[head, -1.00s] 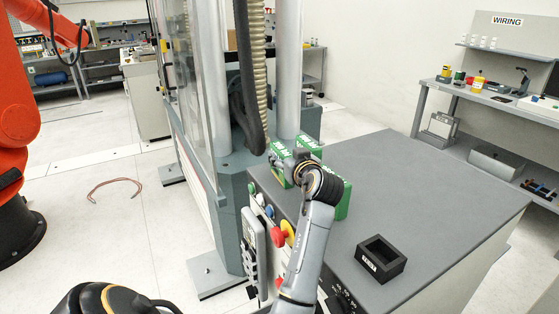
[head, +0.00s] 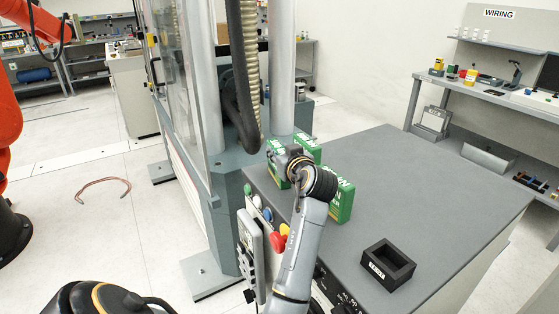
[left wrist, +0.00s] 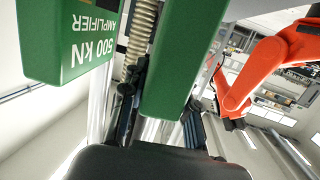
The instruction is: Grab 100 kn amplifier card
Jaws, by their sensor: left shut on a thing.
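Several green amplifier cards stand on the grey bench top: one at the left (head: 273,170), one behind (head: 310,146) and one at the right (head: 342,198). My left gripper (head: 285,163) is down among them, shut on a green card. In the left wrist view a green card (left wrist: 182,60) stands in the middle, against the dark gripper part at the bottom; its label does not show. The green card beside it at the left (left wrist: 70,40) reads "500 KN AMPLIFIER", upside down. I cannot read which card is the 100 kN one. My right gripper is not in view.
A small black open box (head: 388,265) stands on the bench (head: 430,195), with free room around it. The testing machine's columns (head: 281,70) and a hanging hose (head: 240,80) are close behind the cards. A red emergency button (head: 278,241) is on the bench's front.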

